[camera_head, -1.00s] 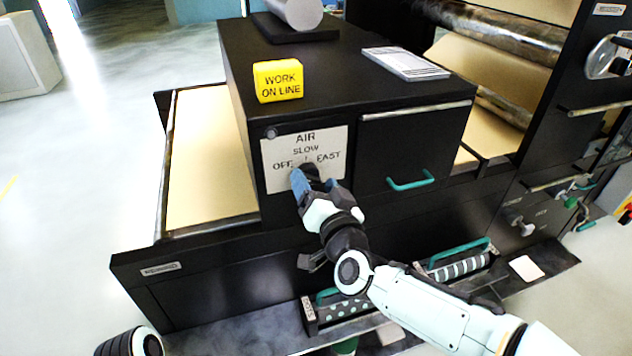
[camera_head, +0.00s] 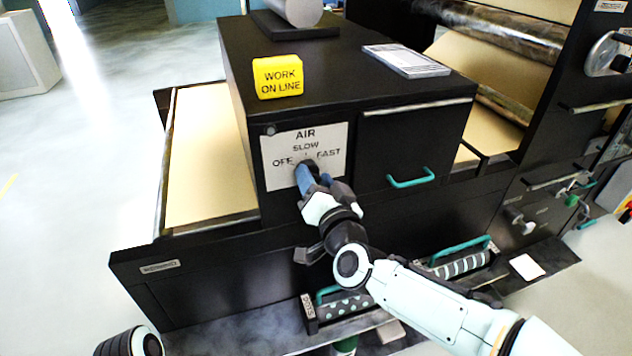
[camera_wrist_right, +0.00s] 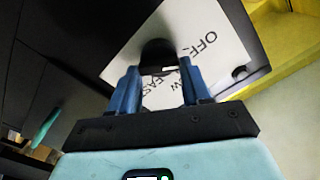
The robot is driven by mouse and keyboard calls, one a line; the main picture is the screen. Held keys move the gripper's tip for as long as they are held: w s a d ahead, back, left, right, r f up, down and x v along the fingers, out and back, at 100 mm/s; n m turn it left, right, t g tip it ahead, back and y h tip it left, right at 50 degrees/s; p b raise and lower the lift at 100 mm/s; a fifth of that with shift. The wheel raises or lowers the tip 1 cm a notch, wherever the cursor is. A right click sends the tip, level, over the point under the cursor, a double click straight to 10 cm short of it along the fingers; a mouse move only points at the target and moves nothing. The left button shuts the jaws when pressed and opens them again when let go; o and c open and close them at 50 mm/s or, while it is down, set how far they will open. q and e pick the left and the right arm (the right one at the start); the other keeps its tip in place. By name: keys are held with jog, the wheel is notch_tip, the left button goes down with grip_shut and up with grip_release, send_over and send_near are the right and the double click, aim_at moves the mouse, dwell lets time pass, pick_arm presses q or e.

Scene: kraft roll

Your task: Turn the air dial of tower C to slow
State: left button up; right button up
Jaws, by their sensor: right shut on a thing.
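The air dial (camera_wrist_right: 157,50) is a dark round knob on a white label plate (camera_head: 278,176) on the front of the black cabinet. The plate reads AIR at the top, SLOW in the middle, OFF at left and FAST at right. My right gripper (camera_head: 308,176) is at the plate and hides most of the dial in the head view. In the right wrist view its blue fingers (camera_wrist_right: 158,72) are shut on the dial, one on each side. A small pale mark shows by the knob; I cannot tell exactly which word it points to.
A yellow WORK ON LINE block (camera_head: 278,77) and a stack of papers (camera_head: 405,60) lie on the cabinet top. A drawer with a teal handle (camera_head: 411,178) is right of the plate. More teal handles and rollers sit below, near my right forearm.

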jog(key=m+b, duration=0.2)
jog(key=m, duration=0.1)
jog(key=m+b, duration=0.1)
jog(key=m, duration=0.1)
jog(key=shift+d+f, duration=0.1)
jog(key=shift+f, duration=0.15)
pick_arm(q)
jog(key=shift+t, duration=0.5)
jog(key=f+b, duration=0.1)
jog(key=w+f+b, duration=0.1)
jog(key=f, duration=0.1)
jog(key=w+f+b, duration=0.1)
jog(key=f, duration=0.1)
jog(key=shift+w, duration=0.1)
pick_arm(e)
jog(key=m, duration=0.5)
jog(key=shift+m, duration=0.4)
pick_arm(q)
jog(key=shift+f, duration=0.1)
pick_arm(e)
jog(key=o, duration=1.1)
jog(key=shift+c, duration=0.2)
pick_arm(q)
jog(key=shift+w+f, duration=0.15)
pick_arm(e)
jog(key=v, duration=1.3)
jog(key=shift+s, duration=0.15)
